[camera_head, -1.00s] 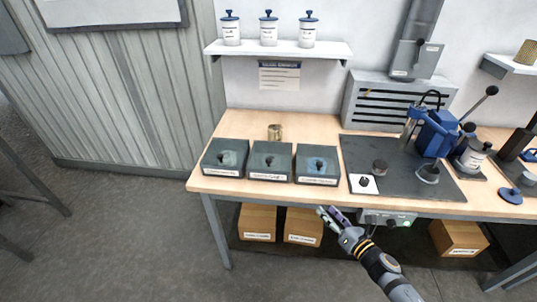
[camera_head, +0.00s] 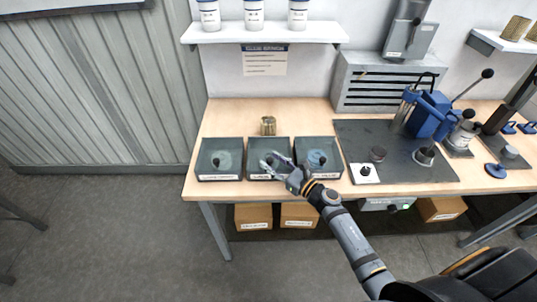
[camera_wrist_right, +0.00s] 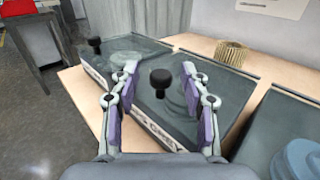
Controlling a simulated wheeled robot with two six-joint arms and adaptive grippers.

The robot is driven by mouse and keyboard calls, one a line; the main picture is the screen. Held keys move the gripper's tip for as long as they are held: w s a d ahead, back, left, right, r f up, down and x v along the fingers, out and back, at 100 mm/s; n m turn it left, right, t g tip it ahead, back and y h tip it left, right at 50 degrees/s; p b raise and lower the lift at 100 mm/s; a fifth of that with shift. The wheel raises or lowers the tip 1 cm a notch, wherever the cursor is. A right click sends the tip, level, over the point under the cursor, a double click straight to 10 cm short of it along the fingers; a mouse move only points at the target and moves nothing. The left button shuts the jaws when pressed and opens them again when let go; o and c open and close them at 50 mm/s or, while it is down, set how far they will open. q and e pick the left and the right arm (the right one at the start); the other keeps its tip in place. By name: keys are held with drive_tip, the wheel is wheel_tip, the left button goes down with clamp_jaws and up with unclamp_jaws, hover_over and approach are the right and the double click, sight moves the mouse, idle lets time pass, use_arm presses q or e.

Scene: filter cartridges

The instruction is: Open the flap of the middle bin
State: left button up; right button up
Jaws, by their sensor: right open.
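The middle bin (camera_head: 256,146) is a dark grey box in a row of three on the bench, with a white label on its front. Its see-through tinted flap lies flat and looks shut. A black knob (camera_wrist_right: 161,78) stands upright on the flap in the right wrist view. My right gripper (camera_head: 273,160) is over the front of the middle bin, and its arm comes in from the lower right. In the right wrist view its fingers (camera_wrist_right: 160,70) are spread with the knob between them in the picture. I cannot tell whether they touch it. My left gripper is not in view.
The left bin (camera_head: 219,145) and the right bin (camera_head: 318,145) flank it closely; the right one shows a blue thing inside. A brass-coloured cylinder (camera_head: 268,125) stands behind. A dark mat (camera_head: 395,135) with a blue press (camera_head: 428,118) lies to the right.

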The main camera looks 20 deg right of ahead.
drive_tip(key=shift+w+a+r, duration=0.1)
drive_tip(key=shift+w+a, duration=0.1)
drive_tip(key=shift+w, duration=0.4)
drive_tip(key=shift+w+a, duration=0.2)
drive_tip(key=shift+c, duration=0.7)
drive_tip(key=shift+s, duration=0.1)
drive_tip(key=c, duration=0.4)
drive_tip(key=shift+d, duration=0.1)
drive_tip(key=c, duration=0.3)
clamp_jaws()
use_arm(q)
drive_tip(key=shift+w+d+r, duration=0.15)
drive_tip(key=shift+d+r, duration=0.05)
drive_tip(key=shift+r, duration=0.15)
